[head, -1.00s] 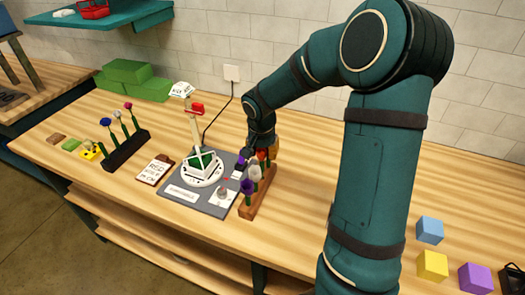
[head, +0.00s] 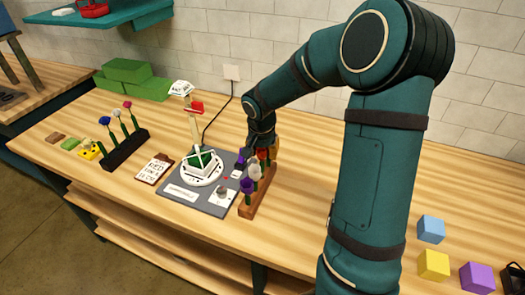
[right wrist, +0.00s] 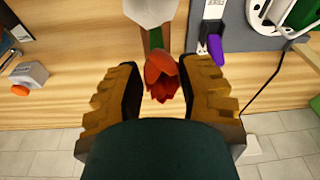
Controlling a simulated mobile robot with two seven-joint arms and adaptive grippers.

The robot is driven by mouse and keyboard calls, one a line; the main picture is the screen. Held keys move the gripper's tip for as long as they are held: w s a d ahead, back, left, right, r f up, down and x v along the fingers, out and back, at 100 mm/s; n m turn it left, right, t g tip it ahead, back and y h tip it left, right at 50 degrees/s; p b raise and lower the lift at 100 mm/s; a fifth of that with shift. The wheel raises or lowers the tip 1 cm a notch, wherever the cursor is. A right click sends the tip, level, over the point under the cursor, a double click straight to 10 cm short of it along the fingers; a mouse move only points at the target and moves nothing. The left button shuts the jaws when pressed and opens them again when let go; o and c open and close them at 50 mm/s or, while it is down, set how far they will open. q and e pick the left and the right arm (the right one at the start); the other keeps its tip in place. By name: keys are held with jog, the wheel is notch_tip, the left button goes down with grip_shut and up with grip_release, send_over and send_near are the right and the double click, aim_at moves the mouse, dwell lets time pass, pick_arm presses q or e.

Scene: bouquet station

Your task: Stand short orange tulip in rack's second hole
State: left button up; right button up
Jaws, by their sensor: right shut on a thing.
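The orange-red tulip (right wrist: 162,76) sits between the two yellow-brown fingers of my right gripper (right wrist: 160,88) in the right wrist view. My right gripper is shut on it. In the head view this gripper (head: 262,150) is over the far end of the brown wooden rack (head: 256,203), and the tulip's red head (head: 262,155) shows just below it. A white flower (head: 254,172) and a purple flower (head: 247,187) stand nearer in the rack. The tulip's lower stem and the rack's holes are hidden, so I cannot tell whether it is seated. My left gripper is out of view.
A grey mat (head: 178,209) with a round white stand (head: 203,172) lies left of the rack. A black rack (head: 125,152) with several flowers stands farther left. Colored cubes (head: 432,265) lie at the right. The bench between rack and cubes is partly behind my arm.

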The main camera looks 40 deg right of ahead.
jog(key=shift+f+b, duration=0.75)
jog(key=shift+b, duration=0.3)
dwell(1.4)
dwell(0.7)
jog(key=o, duration=0.8)
jog(key=shift+c, duration=0.2)
jog(key=shift+r, duration=0.1)
jog(key=shift+p+v, duration=1.7)
jog(key=shift+v, duration=1.45)
jog(key=o, duration=0.6)
